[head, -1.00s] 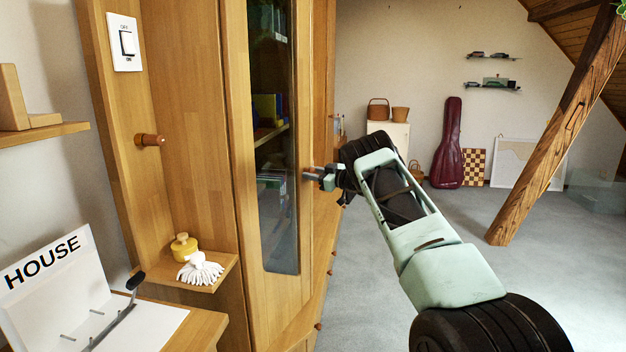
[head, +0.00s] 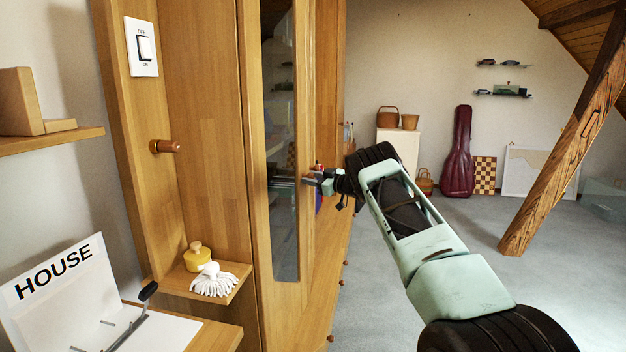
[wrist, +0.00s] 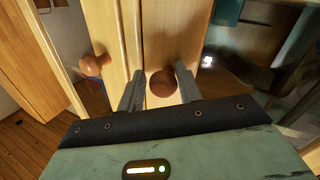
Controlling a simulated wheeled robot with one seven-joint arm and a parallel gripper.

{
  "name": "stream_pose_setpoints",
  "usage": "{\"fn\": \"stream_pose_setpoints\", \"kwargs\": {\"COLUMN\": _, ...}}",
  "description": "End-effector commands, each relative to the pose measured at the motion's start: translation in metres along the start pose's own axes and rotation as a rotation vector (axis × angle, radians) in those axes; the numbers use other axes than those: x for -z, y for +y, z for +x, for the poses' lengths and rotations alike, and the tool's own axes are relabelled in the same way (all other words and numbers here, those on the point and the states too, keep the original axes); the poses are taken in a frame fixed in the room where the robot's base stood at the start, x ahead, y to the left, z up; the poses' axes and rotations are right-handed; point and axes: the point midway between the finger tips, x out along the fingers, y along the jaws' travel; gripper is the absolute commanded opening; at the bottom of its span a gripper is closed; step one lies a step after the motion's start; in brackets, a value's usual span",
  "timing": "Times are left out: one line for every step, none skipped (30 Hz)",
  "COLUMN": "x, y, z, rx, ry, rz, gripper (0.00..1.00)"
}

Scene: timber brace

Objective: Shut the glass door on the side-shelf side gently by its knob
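The glass door (head: 280,120) is a tall wooden frame with a narrow pane, on the cabinet side nearest the side shelf. It is seen at a steep angle and looks ajar; how wide the gap is I cannot tell. My gripper (head: 316,181) is at the door's right edge, at knob height. In the wrist view, the round brown knob (wrist: 163,84) sits between the two fingers of my gripper (wrist: 161,88), nearly filling the space. A second round knob (wrist: 93,65) stands to the left, outside the fingers.
A wooden peg (head: 164,146) sticks out of the panel above. A slanted timber brace (head: 565,145) stands at right. The grey floor between is clear.

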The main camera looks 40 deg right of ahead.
Motion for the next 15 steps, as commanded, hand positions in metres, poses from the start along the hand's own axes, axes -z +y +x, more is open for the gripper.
{"fn": "stream_pose_setpoints", "kwargs": {"x": 0.010, "y": -0.004, "z": 0.009, "rx": 0.002, "ry": 0.017, "rz": -0.004, "gripper": 0.37}}
{"fn": "stream_pose_setpoints", "kwargs": {"x": 0.010, "y": -0.004, "z": 0.010, "rx": 0.003, "ry": 0.017, "rz": -0.004, "gripper": 0.37}}
{"fn": "stream_pose_setpoints", "kwargs": {"x": 0.010, "y": -0.004, "z": 0.010, "rx": 0.003, "ry": 0.017, "rz": -0.003, "gripper": 0.37}}
{"fn": "stream_pose_setpoints", "kwargs": {"x": 0.010, "y": -0.004, "z": 0.010, "rx": 0.004, "ry": 0.018, "rz": -0.003, "gripper": 0.37}}
{"fn": "stream_pose_setpoints", "kwargs": {"x": 0.010, "y": -0.004, "z": 0.010, "rx": 0.004, "ry": 0.018, "rz": -0.003, "gripper": 0.37}}
{"fn": "stream_pose_setpoints", "kwargs": {"x": 0.010, "y": -0.005, "z": 0.010, "rx": 0.004, "ry": 0.018, "rz": -0.002, "gripper": 0.37}}
{"fn": "stream_pose_setpoints", "kwargs": {"x": 0.010, "y": -0.005, "z": 0.010, "rx": 0.004, "ry": 0.018, "rz": -0.002, "gripper": 0.37}}
{"fn": "stream_pose_setpoints", "kwargs": {"x": 0.010, "y": -0.005, "z": 0.010, "rx": 0.004, "ry": 0.018, "rz": -0.002, "gripper": 0.37}}
{"fn": "stream_pose_setpoints", "kwargs": {"x": 0.010, "y": -0.005, "z": 0.010, "rx": 0.005, "ry": 0.018, "rz": -0.002, "gripper": 0.37}}
{"fn": "stream_pose_setpoints", "kwargs": {"x": 0.010, "y": -0.005, "z": 0.010, "rx": 0.005, "ry": 0.018, "rz": -0.002, "gripper": 0.37}}
{"fn": "stream_pose_setpoints", "kwargs": {"x": 0.010, "y": -0.005, "z": 0.009, "rx": 0.005, "ry": 0.018, "rz": -0.002, "gripper": 0.37}}
{"fn": "stream_pose_setpoints", "kwargs": {"x": 0.010, "y": -0.004, "z": 0.007, "rx": 0.004, "ry": 0.018, "rz": -0.002, "gripper": 0.37}}
{"fn": "stream_pose_setpoints", "kwargs": {"x": 0.010, "y": -0.004, "z": 0.006, "rx": 0.004, "ry": 0.018, "rz": -0.002, "gripper": 0.37}}
{"fn": "stream_pose_setpoints", "kwargs": {"x": 0.010, "y": -0.004, "z": 0.003, "rx": 0.004, "ry": 0.018, "rz": -0.002, "gripper": 0.37}}
{"fn": "stream_pose_setpoints", "kwargs": {"x": 0.010, "y": -0.004, "z": -0.001, "rx": 0.005, "ry": 0.018, "rz": -0.001, "gripper": 0.37}}
